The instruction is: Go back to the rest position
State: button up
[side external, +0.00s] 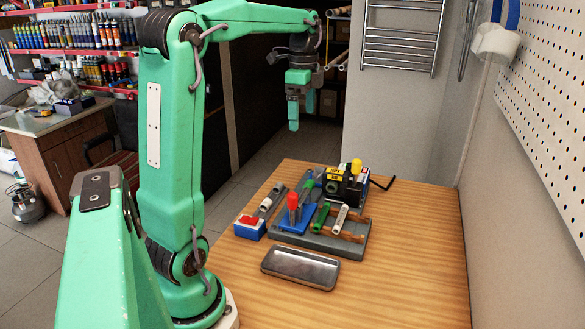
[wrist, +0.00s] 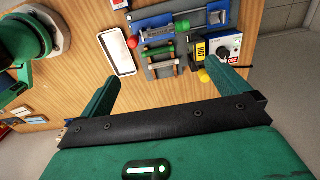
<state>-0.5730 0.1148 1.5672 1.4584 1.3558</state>
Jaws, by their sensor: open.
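My gripper (side external: 300,112) hangs high above the wooden workbench, pointing down, at the end of my raised green arm. It also shows in the wrist view (wrist: 160,73), where its two green fingers are spread wide apart. Nothing is between the fingers. It is clear of everything on the bench, with a wide gap of air below it.
On the wooden bench (side external: 405,270) stand a grey holder (side external: 345,247) with green and white cylinders, a blue holder with a red-topped piece (side external: 293,206), a yellow-and-black device (side external: 337,180), a blue-white box (side external: 249,230) and an empty metal tray (side external: 300,267). A perforated wall panel (side external: 545,100) is at right.

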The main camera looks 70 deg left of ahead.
jog(key=shift+f, duration=0.15)
notch_tip(320, 180, down, 10)
dwell(0.7)
jog(key=shift+r, duration=0.25)
dwell(0.7)
notch_tip(320, 180, up, 10)
dwell(0.6)
jog(key=shift+f, duration=0.1)
